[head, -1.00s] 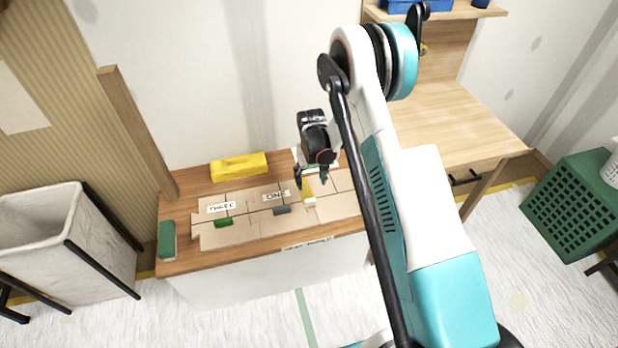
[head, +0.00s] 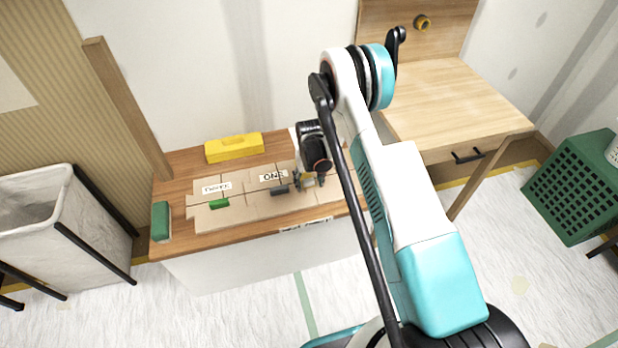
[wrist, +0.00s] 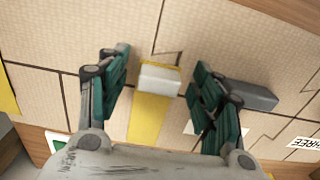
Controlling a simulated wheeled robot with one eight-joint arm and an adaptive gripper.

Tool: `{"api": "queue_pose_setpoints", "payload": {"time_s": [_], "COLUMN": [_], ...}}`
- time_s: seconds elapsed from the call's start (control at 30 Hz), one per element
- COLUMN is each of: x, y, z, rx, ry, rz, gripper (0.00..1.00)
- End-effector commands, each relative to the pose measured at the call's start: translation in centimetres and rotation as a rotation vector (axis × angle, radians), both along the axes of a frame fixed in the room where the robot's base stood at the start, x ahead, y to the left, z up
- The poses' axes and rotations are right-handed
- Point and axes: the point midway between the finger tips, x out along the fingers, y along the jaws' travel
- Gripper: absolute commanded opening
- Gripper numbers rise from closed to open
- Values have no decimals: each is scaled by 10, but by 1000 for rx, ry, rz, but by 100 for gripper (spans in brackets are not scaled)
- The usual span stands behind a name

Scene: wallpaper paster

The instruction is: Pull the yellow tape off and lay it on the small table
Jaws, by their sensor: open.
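A yellow tape strip (wrist: 148,120) lies on the beige paneled board (wrist: 60,35) in the wrist view, with a white block-shaped tab (wrist: 159,79) at its upper end. My gripper (head: 309,181) is low over the board's right part in the head view. In the wrist view, its open fingers (wrist: 160,75) stand either side of the white tab, with gaps visible on both sides. In the head view my gripper and arm mostly hide the strip. A light wooden table (head: 440,95) with a dark handle stands at the right.
A grey tab (wrist: 252,95) is close beside the right finger. A green tab (head: 219,203), yellow box (head: 234,147) and green block (head: 161,221) sit farther left. A wooden post (head: 130,110) rises at the back left. The light table's top looks clear.

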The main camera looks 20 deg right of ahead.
Motion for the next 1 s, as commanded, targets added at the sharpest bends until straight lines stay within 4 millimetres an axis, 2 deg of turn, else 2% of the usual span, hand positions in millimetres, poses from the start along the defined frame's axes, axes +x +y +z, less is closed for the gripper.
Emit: {"api": "queue_pose_setpoints", "payload": {"time_s": [0.3, 0.37, 0.5, 0.53, 0.6, 0.63, 0.73, 1.0], "x": [0, 0, 0, 0, 0, 0, 0, 0], "y": [0, 0, 0, 0, 0, 0, 0, 0], "z": [-2, -2, -2, -2, -2, -2, -2, 2], "rx": [0, 0, 0, 0, 0, 0, 0, 0], "ry": [0, 0, 0, 0, 0, 0, 0, 0], "rz": [0, 0, 0, 0, 0, 0, 0, 0], "gripper": [60, 49, 17, 13, 13, 31, 8, 7]}}
